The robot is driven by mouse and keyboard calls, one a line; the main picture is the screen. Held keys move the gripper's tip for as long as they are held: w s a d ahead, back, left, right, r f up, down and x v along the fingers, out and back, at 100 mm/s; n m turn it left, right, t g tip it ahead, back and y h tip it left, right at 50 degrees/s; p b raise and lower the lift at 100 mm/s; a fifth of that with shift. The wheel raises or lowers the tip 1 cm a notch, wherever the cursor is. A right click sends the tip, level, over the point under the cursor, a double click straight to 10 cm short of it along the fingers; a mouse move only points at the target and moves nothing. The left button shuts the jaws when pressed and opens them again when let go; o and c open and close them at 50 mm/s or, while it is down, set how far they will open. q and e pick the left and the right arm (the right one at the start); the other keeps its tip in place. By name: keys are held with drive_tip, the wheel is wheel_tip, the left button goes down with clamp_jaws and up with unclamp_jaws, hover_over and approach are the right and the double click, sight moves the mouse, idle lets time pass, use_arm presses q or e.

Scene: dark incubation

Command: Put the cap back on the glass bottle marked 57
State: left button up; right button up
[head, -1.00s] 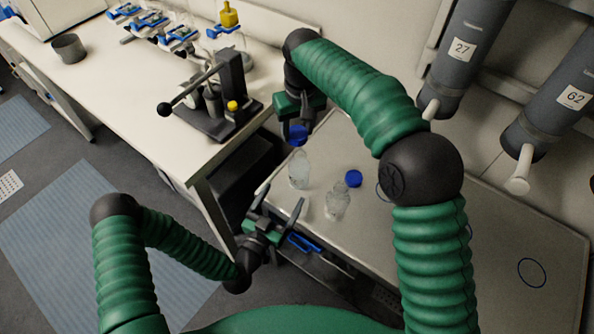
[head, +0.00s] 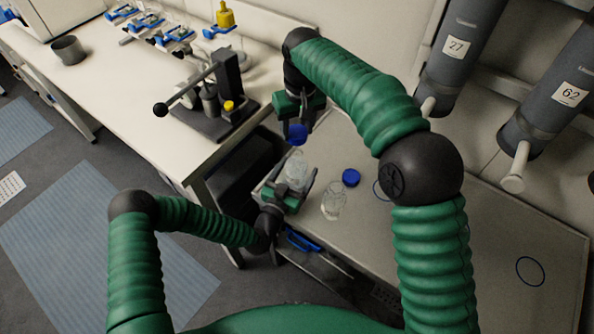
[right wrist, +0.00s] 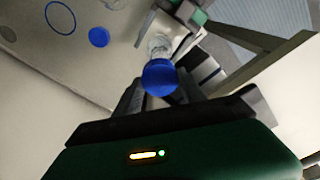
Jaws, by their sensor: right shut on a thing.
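My right gripper (head: 297,122) is shut on a blue cap (head: 297,135), which also shows in the right wrist view (right wrist: 160,77). The cap is right above the mouth of a clear glass bottle (head: 296,170); I cannot tell whether they touch. My left gripper (head: 292,178) has its fingers on either side of this upright bottle and looks open around it. A second clear bottle (head: 333,203) stands uncapped to the right. Another blue cap (head: 351,177) lies beside it on the bench, and also shows in the right wrist view (right wrist: 99,37). No 57 is readable.
The grey bench (head: 440,235) has free room on the right, with blue rings marked on it. Grey cylinders labelled 27 (head: 461,50) and 62 (head: 548,110) hang at the back right. A lever press (head: 215,100) stands on the left white bench.

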use_arm(q)
drive_tip(key=shift+a, duration=0.25)
drive_tip(key=c, duration=1)
use_arm(e)
drive_tip(key=shift+a, duration=0.3)
use_arm(q)
drive_tip(key=shift+d, duration=0.1)
clamp_jaws()
use_arm(e)
drive_tip(key=shift+d, duration=0.1)
hover_over(295, 153)
drive_tip(key=shift+s+d+f, duration=0.1)
drive_tip(key=shift+f, duration=2.35)
drive_tip(key=shift+f, duration=0.85)
drive_tip(key=shift+f, duration=0.6)
